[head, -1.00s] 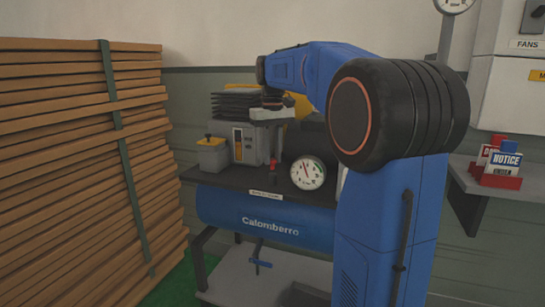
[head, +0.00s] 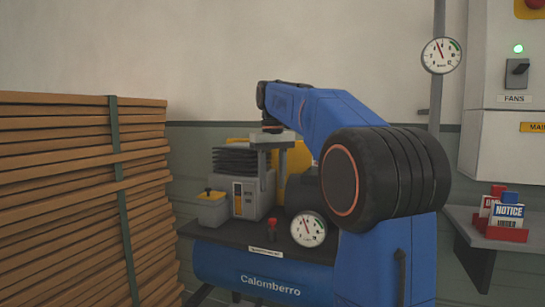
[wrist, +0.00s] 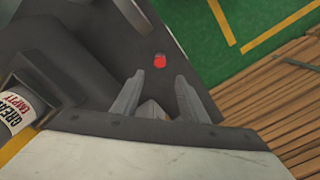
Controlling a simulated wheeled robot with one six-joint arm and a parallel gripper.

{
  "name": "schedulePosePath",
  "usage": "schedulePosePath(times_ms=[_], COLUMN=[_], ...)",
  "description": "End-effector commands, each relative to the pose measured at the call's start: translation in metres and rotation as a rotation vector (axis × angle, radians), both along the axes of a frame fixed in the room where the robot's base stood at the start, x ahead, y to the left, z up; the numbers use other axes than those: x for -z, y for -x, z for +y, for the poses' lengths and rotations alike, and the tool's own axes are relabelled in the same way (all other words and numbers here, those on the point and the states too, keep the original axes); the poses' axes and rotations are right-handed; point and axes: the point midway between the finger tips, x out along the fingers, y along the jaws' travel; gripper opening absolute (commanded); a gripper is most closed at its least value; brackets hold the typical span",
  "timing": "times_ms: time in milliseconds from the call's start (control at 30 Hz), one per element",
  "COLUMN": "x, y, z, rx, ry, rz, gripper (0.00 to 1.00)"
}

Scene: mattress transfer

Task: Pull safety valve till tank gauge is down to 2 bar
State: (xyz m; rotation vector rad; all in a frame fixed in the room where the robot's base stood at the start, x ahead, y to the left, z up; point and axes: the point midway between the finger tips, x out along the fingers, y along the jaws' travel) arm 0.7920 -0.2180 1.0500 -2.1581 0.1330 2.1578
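The safety valve is a small red knob (head: 272,224) upright on the dark top of the blue Calomberro tank (head: 248,272). The round white tank gauge (head: 307,229) stands just right of it; its needle points up and slightly left, with the numbers too small to read. My gripper (head: 272,172) hangs fingers down above the knob, apart from it. In the wrist view my gripper (wrist: 156,88) has its two grey fingers spread with no knob between them. The red knob (wrist: 159,61) shows just beyond the fingertips.
A grey machine with black fins (head: 240,190) and a small grey box with a yellow top (head: 212,208) stand left of the valve. Stacked wooden slats (head: 70,210) fill the left. A wall gauge (head: 441,55) and a shelf with notice cans (head: 507,215) are at right.

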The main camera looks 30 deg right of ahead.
Motion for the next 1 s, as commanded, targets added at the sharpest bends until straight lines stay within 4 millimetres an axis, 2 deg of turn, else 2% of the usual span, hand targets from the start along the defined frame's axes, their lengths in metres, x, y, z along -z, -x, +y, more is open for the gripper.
schedulePosePath(times_ms=[200, 400, 600, 1000], x=[-0.043, -0.068, -0.079, -0.079], y=[-0.001, -0.001, 0.0, 0.0], z=[0.0, 0.0, 0.0, 0.0], rx=[0.0, 0.0, 0.0, 0.0], ry=[0.0, 0.0, 0.0, 0.0], rz=[-0.002, 0.0, 0.0, 0.0], gripper=[0.4, 0.4, 0.4, 0.4])
